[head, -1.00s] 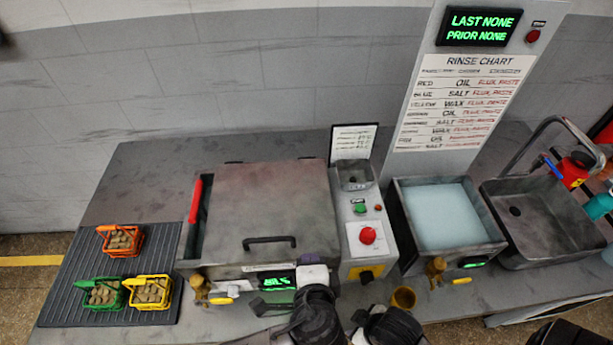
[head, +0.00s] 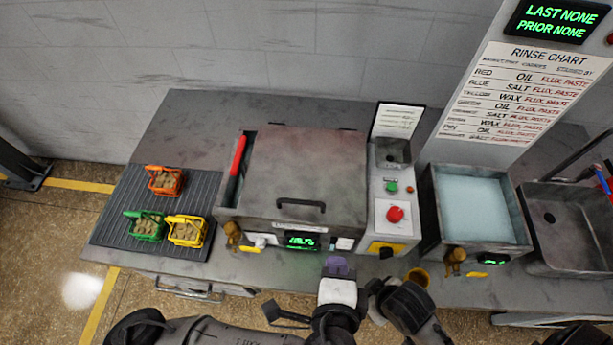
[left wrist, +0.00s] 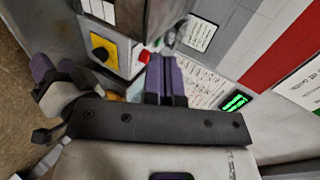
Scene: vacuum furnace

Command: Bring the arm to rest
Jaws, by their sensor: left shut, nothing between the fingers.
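My left gripper (head: 335,266) has purple fingertips and a white body. It is shut and empty, in front of the furnace's front edge, right of the green display. In the left wrist view its purple fingers (left wrist: 166,80) lie side by side. My right arm is beside it in the head view, with its fingers not clear there. The right gripper (left wrist: 55,72) shows at the left of the left wrist view, with purple fingertips; its opening is unclear. The furnace (head: 305,175) has its grey lid down, with a black handle.
Orange (head: 164,181), green (head: 146,226) and yellow (head: 187,231) baskets of brown pieces sit on the ribbed mat (head: 113,228). A control box (head: 390,185) with a red button, a bath (head: 476,205) and a sink (head: 565,225) stand to the right. A brass cup (head: 418,277) is near the right arm.

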